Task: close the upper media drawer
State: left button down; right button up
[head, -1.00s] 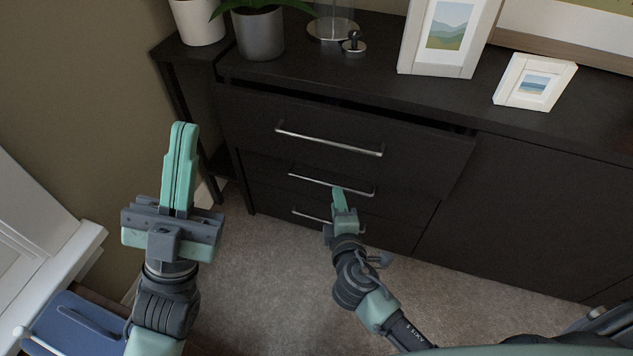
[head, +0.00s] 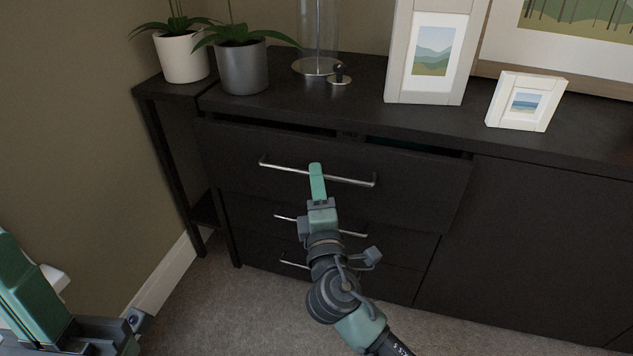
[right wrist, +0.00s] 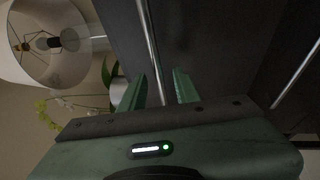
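The upper media drawer (head: 408,186) is the top of several drawers in the black cabinet. It stands part-way out, with a dark gap along its top edge under the cabinet top. Its silver bar handle (head: 350,181) also shows in the right wrist view (right wrist: 150,45). My right gripper (head: 316,168) is in front of this drawer, its fingers crossing the handle. In the right wrist view (right wrist: 160,80) its two fingers are apart, one on each side of the bar; contact is unclear. My left gripper (head: 12,255) is at the lower left, partly cut off, fingers together, away from the cabinet.
The lower drawers with handles (head: 352,234) look closed. On the cabinet top (head: 370,125) are a grey plant pot (head: 243,68), a glass cylinder on a metal base (head: 317,66) and picture frames (head: 525,101). Carpet (head: 250,310) lies in front. A wall stands at left.

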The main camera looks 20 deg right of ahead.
jog(key=shift+w, duration=0.25)
grip_shut()
dwell(1.4)
